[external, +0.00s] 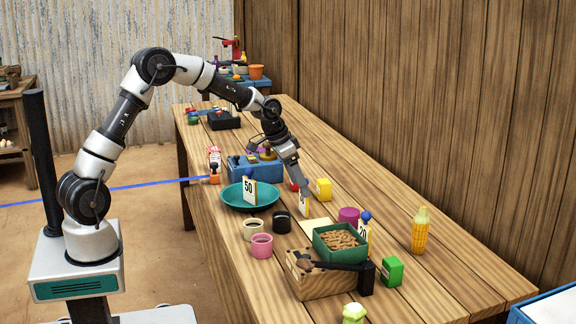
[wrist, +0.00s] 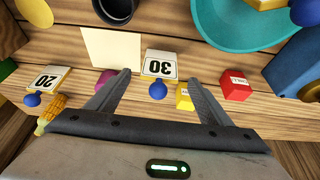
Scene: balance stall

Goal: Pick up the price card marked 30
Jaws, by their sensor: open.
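The price card marked 30 (wrist: 159,66) is white with a yellow edge and shows upside down in the wrist view, with a blue knob (wrist: 157,90) at it. In the external view the card (external: 304,203) stands on the table, partly hidden by my gripper (external: 302,188). In the wrist view my gripper (wrist: 159,76) is open, with one finger on each side of the card. I cannot tell whether either finger touches it. A card marked 50 (external: 249,190) stands at the teal plate (external: 232,198). A card marked 20 (wrist: 45,80) is at the wrist view's left.
A red block (wrist: 236,85) and a yellow block (wrist: 184,98) lie near my right finger. A cream square (wrist: 111,47) and black cup (external: 281,222) are beside the 30 card. A blue box (external: 255,169), green tray (external: 328,252) and corn (external: 420,230) stand around. The table's right side is mostly clear.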

